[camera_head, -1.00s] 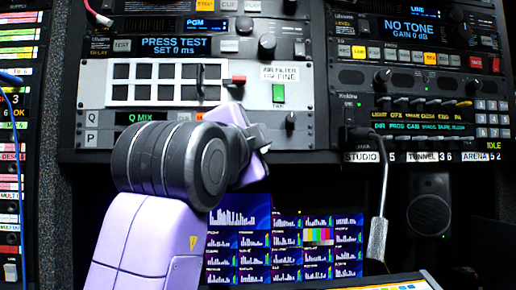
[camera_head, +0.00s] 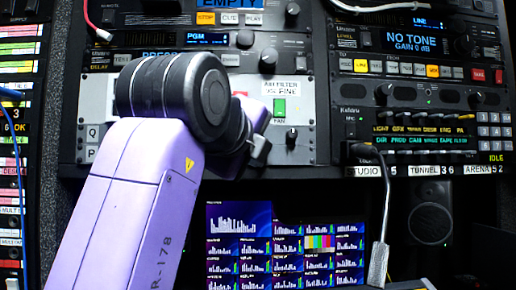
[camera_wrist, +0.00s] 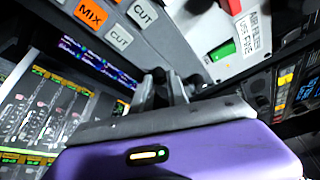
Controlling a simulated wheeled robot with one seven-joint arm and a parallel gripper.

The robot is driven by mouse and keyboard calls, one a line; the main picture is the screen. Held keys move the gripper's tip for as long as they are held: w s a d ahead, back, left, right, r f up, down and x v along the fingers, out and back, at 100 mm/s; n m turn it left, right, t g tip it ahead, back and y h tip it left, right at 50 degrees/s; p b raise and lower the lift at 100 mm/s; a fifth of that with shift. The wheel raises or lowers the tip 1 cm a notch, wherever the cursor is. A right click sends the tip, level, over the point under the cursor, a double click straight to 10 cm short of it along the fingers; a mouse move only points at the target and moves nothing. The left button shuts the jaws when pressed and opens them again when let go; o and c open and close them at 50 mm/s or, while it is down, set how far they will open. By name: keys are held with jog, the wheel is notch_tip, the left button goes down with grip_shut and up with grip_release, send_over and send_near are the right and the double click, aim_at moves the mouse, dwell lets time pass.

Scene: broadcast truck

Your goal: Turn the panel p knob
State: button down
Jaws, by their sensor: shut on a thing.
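My gripper (camera_head: 258,152) is at the lower part of the grey rack panel (camera_head: 306,110), in front of the P row. In the wrist view its two dark fingers (camera_wrist: 163,88) are close together and shut on a small dark thing at the panel face, which I take to be the panel p knob. The fingers and my arm hide most of it. The letter P (camera_head: 91,155) shows at the panel's left end, under the letter Q. Another black knob (camera_head: 291,137) stands free to the right of my gripper.
A green fan switch (camera_head: 280,107) is above my gripper. MIX (camera_wrist: 90,14) and CUT (camera_wrist: 119,38) buttons show in the wrist view. A lit monitor (camera_head: 285,245) is below.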

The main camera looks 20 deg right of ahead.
jog(key=shift+m, duration=0.5)
jog(key=c, duration=1.3)
grip_release()
jog(key=v, duration=0.7)
jog(key=shift+s+r+b, duration=0.25)
jog(key=shift+s+b, duration=0.1)
jog(key=shift+b, duration=0.05)
jog(key=shift+a, duration=0.1)
